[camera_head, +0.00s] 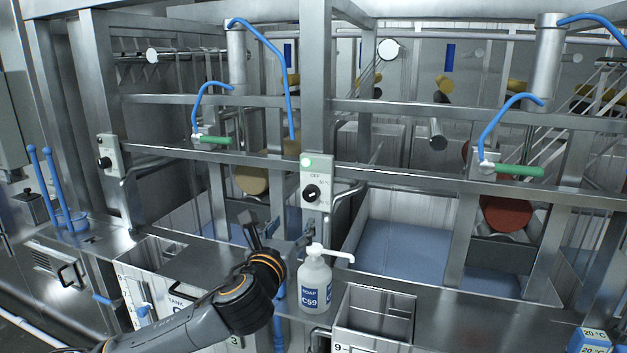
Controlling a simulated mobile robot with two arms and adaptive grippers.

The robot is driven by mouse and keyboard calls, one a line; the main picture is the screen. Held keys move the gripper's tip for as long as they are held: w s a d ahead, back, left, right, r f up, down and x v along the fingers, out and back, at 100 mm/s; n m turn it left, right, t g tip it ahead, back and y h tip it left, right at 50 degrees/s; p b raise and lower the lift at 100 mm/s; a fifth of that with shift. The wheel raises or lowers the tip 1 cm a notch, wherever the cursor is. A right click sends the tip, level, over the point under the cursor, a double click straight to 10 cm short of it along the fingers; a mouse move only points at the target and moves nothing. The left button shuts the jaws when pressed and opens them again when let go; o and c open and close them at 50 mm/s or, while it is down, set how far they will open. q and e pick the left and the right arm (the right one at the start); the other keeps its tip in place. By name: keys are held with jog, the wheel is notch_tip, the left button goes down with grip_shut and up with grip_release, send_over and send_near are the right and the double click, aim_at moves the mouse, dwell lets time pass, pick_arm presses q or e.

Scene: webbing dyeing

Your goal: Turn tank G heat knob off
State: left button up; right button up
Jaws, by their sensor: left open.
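A black round heat knob (312,193) sits on a pale control plate (316,174) fixed to the middle steel post. The plate has a lit green light (307,162) above the knob and a small "OFF" mark. The knob's exact setting is too small to read, and I see no tank letter that I can read on this plate. My left gripper (280,230) is open and empty, below and left of the knob, with its fingers apart and not touching it. My right gripper is not in view.
A soap bottle (315,283) stands on the steel ledge just right of my left gripper, close to the arm. Another knob plate (107,160) is on the left post. Green-handled valves (519,170) with blue hoses hang above the tanks. Open space lies before the middle plate.

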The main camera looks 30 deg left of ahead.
aim_at(310, 196)
pick_arm(q)
jog(key=p+x, duration=0.3)
jog(key=x, duration=0.8)
jog(key=shift+w+a+r+p, duration=0.1)
jog(key=shift+w+a+p, duration=0.05)
jog(key=shift+w+p, duration=0.2)
jog(key=shift+x, duration=0.95)
jog(key=c, duration=1.2)
